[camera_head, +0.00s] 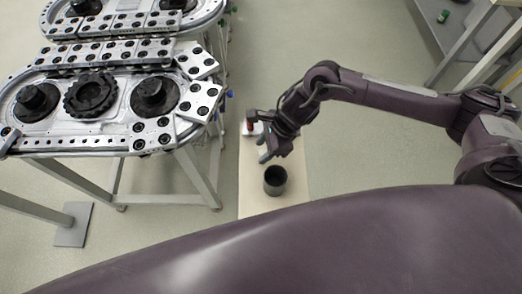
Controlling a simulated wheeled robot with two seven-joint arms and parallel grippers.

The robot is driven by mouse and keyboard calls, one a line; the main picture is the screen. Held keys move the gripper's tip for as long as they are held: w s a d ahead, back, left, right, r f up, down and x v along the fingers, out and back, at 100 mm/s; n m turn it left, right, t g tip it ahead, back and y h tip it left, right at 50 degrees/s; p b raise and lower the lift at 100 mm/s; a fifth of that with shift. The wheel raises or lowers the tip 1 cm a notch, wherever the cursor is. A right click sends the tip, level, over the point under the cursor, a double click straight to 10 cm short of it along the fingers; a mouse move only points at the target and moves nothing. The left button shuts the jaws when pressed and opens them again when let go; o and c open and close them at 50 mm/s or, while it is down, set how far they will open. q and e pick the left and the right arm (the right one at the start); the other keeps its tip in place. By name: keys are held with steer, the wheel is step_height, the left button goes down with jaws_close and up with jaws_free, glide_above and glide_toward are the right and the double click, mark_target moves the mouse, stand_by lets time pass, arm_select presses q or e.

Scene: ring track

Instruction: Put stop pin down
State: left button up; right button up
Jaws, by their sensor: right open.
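My right gripper (258,143) hangs over a narrow beige surface right of the ring track and is open. A small dark and red upright piece (249,126) shows at its left side; it may be the stop pin, but it is too small to tell. I cannot tell whether the fingers touch it. A dark open cylinder (275,181) stands upright on the beige surface (289,205), just below the gripper in the picture. My left gripper is not in view.
The ring track (85,142), with metal plates and black wheels, stands on a metal frame at the left. A second track (130,22) lies behind it. A light shelf or table (480,40) is at the upper right. Floor between is clear.

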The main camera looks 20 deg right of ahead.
steer(key=b+v, duration=0.2)
steer(key=v, duration=0.7)
steer(key=shift+d+r, duration=0.15)
steer(key=shift+r, duration=0.2)
